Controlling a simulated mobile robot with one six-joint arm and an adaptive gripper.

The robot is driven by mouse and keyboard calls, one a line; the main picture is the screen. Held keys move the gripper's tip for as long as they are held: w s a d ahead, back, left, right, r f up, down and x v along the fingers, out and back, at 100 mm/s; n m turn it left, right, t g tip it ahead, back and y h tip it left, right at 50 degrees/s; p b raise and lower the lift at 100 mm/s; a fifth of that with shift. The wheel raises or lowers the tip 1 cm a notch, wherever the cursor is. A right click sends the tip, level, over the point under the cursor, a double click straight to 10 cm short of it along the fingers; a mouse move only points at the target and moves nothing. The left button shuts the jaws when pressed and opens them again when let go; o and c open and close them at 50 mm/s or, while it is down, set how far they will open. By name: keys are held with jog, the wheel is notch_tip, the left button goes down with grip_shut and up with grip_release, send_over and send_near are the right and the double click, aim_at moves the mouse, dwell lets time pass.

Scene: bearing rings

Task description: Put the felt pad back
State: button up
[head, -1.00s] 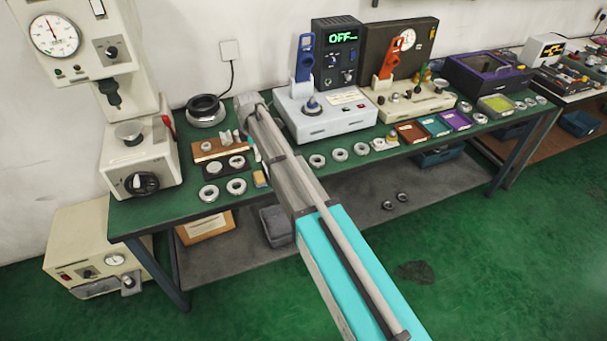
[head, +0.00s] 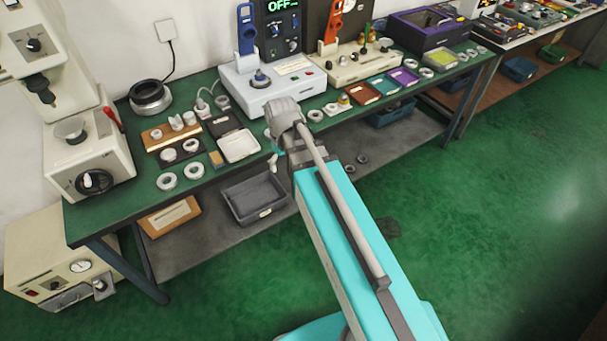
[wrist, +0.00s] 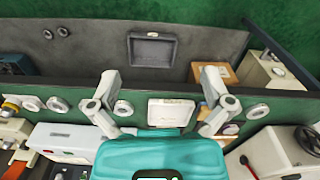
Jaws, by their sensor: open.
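I cannot tell for sure which thing is the felt pad. A small ochre piece (head: 216,159) lies beside a dark mat bearing rings, and a flat dark square (head: 223,125) lies behind a white tray (head: 238,146). My gripper (wrist: 162,88) is open, its two fingers spread wide with nothing between them. The wrist view looks down past the fingers at the bench edge, with the white tray (wrist: 170,112) between and beyond them. In the head view my arm's end is right of the tray, and the fingers are mostly hidden.
Loose metal rings (head: 167,182) lie along the bench's front edge. A white press (head: 90,160) stands at left, a pale blue-grey instrument (head: 275,95) behind my arm. Coloured trays (head: 383,85) lie further right. A grey bin (head: 255,198) sits on the lower shelf.

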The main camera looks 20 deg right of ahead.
jog(key=s+d+m, duration=0.3)
jog(key=s+m, duration=0.1)
jog(key=s, duration=0.2)
jog(key=shift+s+d+m, duration=0.15)
jog(key=shift+d+m, duration=0.15)
jog(key=shift+d, duration=0.1)
dwell(1.8)
